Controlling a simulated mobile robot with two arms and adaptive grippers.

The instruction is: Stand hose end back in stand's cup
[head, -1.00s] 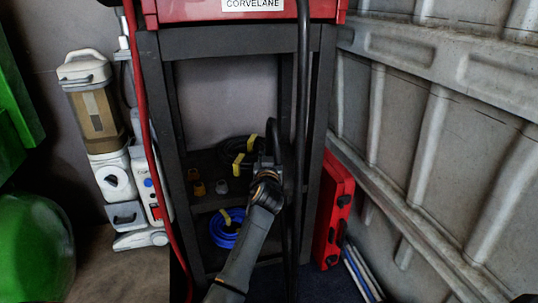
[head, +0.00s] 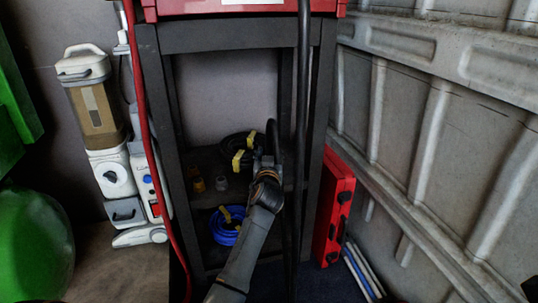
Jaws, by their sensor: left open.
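A black hose (head: 303,110) hangs down from the top of the dark stand (head: 322,125), in front of its right side. Another dark curved piece (head: 272,130) rises just behind my gripper; I cannot tell whether it is the hose end. My left gripper (head: 264,160) reaches into the stand's opening above the lower shelf, at the right of a black coil with yellow ties (head: 238,143). It is open, its fingers small and dark, and I see nothing held. I cannot make out the stand's cup. My right gripper is out of view.
A blue coil (head: 227,232) lies low in the stand, with small orange and grey fittings (head: 221,183) on the shelf above. A red hose (head: 146,140) runs down the left side. A white vacuum (head: 100,140) stands left, a red case (head: 335,205) right, by a ribbed wall.

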